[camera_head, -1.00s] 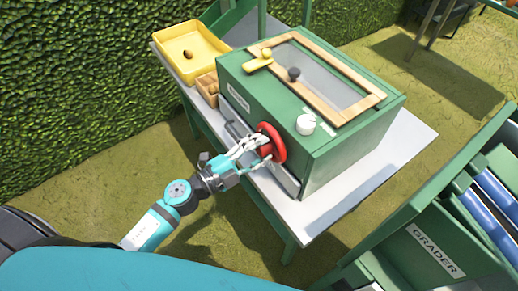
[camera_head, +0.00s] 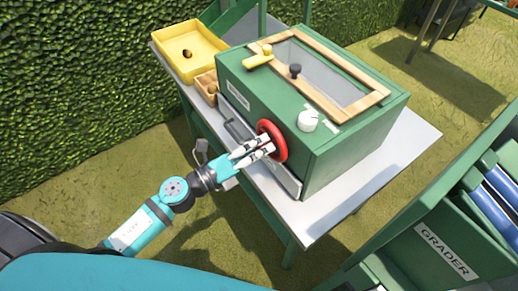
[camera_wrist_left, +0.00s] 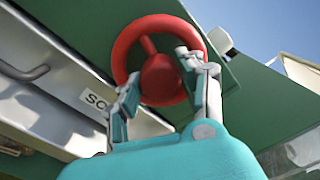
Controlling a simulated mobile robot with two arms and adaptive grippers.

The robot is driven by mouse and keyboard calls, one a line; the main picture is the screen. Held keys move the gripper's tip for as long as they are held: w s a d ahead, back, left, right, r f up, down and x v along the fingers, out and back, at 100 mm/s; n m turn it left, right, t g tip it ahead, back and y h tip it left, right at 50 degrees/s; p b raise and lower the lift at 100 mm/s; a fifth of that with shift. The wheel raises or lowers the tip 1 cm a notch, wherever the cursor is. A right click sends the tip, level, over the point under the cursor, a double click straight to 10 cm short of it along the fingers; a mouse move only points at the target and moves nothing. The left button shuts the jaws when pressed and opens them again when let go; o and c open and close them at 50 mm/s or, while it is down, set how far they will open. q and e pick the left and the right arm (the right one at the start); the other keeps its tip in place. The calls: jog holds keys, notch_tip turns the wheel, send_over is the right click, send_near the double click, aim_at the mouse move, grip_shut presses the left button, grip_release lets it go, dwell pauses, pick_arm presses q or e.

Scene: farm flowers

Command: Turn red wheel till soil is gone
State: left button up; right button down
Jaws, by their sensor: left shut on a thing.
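The red wheel (camera_head: 281,143) is on the front of the green box (camera_head: 340,150), near its right end. It also shows in the left wrist view (camera_wrist_left: 122,50) as a ring with a hub and spokes. My left gripper (camera_head: 268,146) is shut on the wheel. In the left wrist view its fingers reach the wheel from either side of the hub, and the exact contact is hard to see. The wood-framed top of the box shows a grey inside (camera_head: 322,75); I cannot make out soil there. My right gripper is not in view.
The box stands on a pale table (camera_head: 375,185). A yellow tray (camera_head: 188,50) and a small wooden box (camera_head: 205,88) stand to the left. The green grader (camera_head: 430,235) is at lower right.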

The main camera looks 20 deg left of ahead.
pick_arm(q)
jog(key=m+b, duration=0.1)
jog(key=m, duration=0.3)
jog(key=shift+f+m, duration=0.15)
jog(key=shift+m, duration=0.15)
jog(key=shift+m+b, duration=0.45)
jog(key=shift+m, duration=1.55)
jog(key=o, duration=1.2)
jog(key=v, duration=1.2)
jog(key=shift+a, duration=0.1)
